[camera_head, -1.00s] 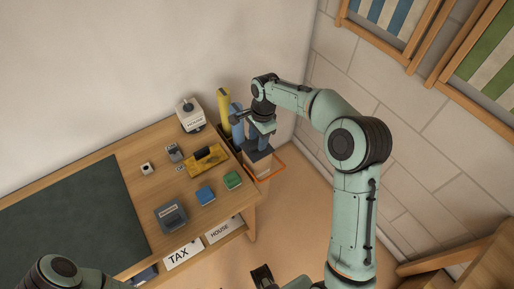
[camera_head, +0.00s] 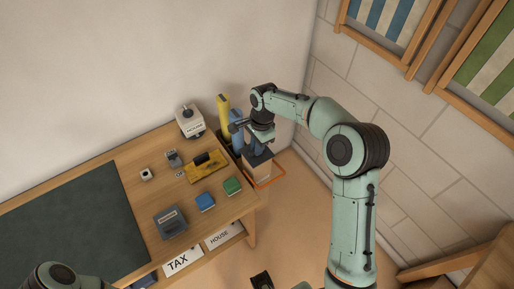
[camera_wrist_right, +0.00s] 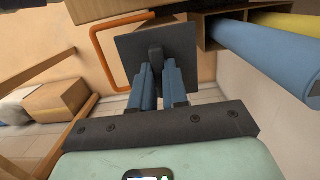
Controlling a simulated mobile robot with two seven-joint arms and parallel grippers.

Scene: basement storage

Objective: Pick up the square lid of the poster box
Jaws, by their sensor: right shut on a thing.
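The dark square lid (camera_head: 259,160) is at the top of the tan poster box (camera_head: 260,174), at the desk's far right corner. My right gripper (camera_head: 259,147) comes down over it from above. In the right wrist view the lid (camera_wrist_right: 182,46) is a dark plate, and the blue fingers of the right gripper (camera_wrist_right: 156,72) are shut on its small dark knob (camera_wrist_right: 155,52). I cannot tell whether a gap lies between lid and box. A dark part at the bottom edge may be my left gripper (camera_head: 262,281); its fingers are not clear.
Blue (camera_head: 236,127) and yellow (camera_head: 224,110) tubes stand close beside the box. An orange frame (camera_head: 271,181) runs around its foot. The desk (camera_head: 135,165) at left holds several small things. A wall (camera_head: 365,120) stands behind my right arm.

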